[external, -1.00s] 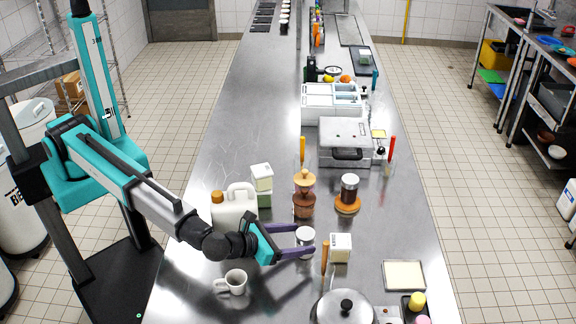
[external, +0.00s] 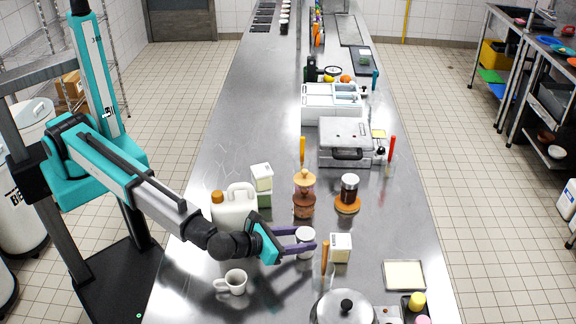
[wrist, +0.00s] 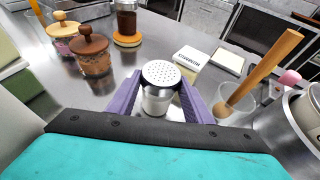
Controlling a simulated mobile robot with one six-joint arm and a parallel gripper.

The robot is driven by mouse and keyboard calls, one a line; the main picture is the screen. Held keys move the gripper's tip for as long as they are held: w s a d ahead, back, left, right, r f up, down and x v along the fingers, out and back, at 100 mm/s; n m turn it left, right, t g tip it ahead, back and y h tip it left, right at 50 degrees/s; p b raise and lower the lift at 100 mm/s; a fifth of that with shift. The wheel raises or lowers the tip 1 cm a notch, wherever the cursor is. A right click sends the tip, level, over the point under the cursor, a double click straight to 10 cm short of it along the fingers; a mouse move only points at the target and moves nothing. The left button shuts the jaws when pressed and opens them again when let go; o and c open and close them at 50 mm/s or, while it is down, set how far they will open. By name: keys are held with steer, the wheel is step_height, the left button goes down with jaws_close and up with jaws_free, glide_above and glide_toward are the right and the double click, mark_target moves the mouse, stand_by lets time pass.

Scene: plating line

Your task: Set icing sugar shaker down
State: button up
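The icing sugar shaker (wrist: 159,88) is a small metal can with a domed, perforated lid. It stands upright between the two purple fingers of my gripper (wrist: 158,100) in the wrist view. In the external view the shaker (external: 305,236) is between the fingertips of my gripper (external: 306,240), over the steel counter (external: 225,125). The fingers lie close along both sides of the can and look shut on it. I cannot tell whether its base touches the counter.
A white carton (external: 340,248) and a wooden-handled tool (external: 325,258) stand close to the right. A brown lidded jar (external: 303,206) is behind. A white mug (external: 233,282) is front left, a lidded pot (external: 345,308) front right. Bare counter lies between mug and pot.

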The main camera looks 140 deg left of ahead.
steer(key=shift+c, duration=0.8)
steer(key=shift+r, duration=0.15)
step_height(320, 180, up, 18)
steer(key=b, duration=0.4)
steer(key=shift+f, duration=0.25)
stand_by(0.7)
steer(key=n+g+b, duration=0.3)
steer(key=n+g, duration=0.1)
glide_above(302, 229)
steer(key=f, duration=0.6)
steer(key=shift+w+f, duration=0.25)
steer(key=shift+w, duration=0.05)
steer(key=shift+s+f+g, duration=0.35)
steer(key=shift+f+g, duration=0.15)
steer(key=shift+g, duration=0.1)
steer(key=shift+f+p, duration=0.4)
steer(key=shift+f, duration=2.75)
